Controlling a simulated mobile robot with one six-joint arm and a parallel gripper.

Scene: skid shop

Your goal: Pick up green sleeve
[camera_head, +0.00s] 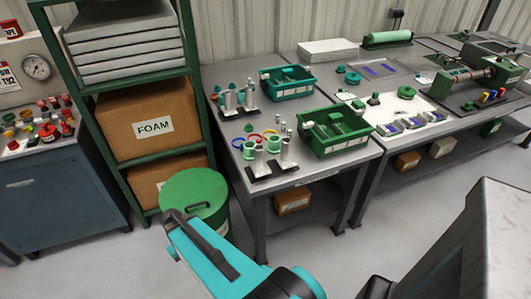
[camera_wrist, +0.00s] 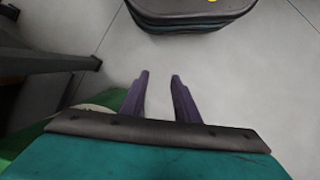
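Small green sleeve-like pieces stand on the near bench in the head view: one green sleeve (camera_head: 249,151) at the left of the metal posts and another green piece (camera_head: 274,144) beside it. They are too small to tell whether they sit around posts or beside them. My gripper (camera_wrist: 159,76) shows in the wrist view with its two purple fingers apart and only grey floor between them. My teal arm is low in front of the bench, near the green drum, away from the sleeves. The fingers are not clear in the head view.
The green drum (camera_head: 195,195) stands on the floor left of the near bench (camera_head: 315,171). A green bin (camera_head: 335,132) and a teal bin (camera_head: 287,83) stand on the bench. A green shelf rack with a foam box (camera_head: 150,118) is left. Floor is clear before the benches.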

